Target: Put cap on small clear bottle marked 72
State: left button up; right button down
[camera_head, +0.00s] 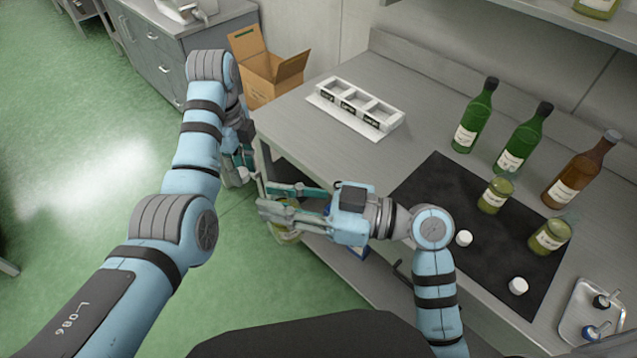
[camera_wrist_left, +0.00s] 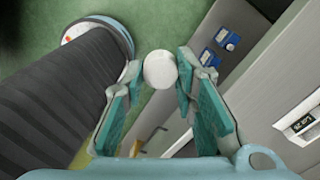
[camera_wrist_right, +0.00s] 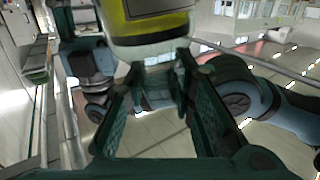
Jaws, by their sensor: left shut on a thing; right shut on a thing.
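My left gripper (camera_head: 245,174) is shut on a small white cap (camera_wrist_left: 159,69), held between its fingertips off the table's left edge. My right gripper (camera_head: 264,200) is just below and right of it. It is shut on a small clear bottle of yellow-green liquid (camera_wrist_right: 148,22), whose body also shows below the fingers in the head view (camera_head: 285,237). The bottle is partly hidden by the fingers, and no number on it is readable. The cap appears apart from the bottle; the exact gap cannot be told.
Two small green-filled bottles (camera_head: 495,195) (camera_head: 550,236) and two white caps (camera_head: 464,238) (camera_head: 518,285) are on the black mat (camera_head: 436,190). Tall bottles (camera_head: 475,115) stand behind. A white compartment tray (camera_head: 346,116) is at the back left. A metal tray (camera_head: 574,316) is at right.

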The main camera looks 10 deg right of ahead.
jog(key=shift+w+d+f+t, duration=0.15)
jog(key=shift+d+f+t, duration=0.1)
jog(key=shift+f+t, duration=0.05)
jog(key=w+d+f+m+t+h, duration=0.1)
jog(key=d+f+m+t+h, duration=0.25)
jog(key=d, duration=0.45)
jog(key=w+d+f+m+t+h, duration=0.1)
jog(key=d+f+m+t+h, duration=0.1)
jog(key=d+m+t+h, duration=0.4)
jog(key=s+d+r+n+g+y, duration=0.1)
jog(key=s+d+r, duration=0.2)
jog(key=r, duration=0.1)
jog(key=shift+s+d+r+n+y, duration=0.2)
jog(key=shift+s+r+n+y, duration=0.1)
jog(key=shift+r+n+y, duration=0.05)
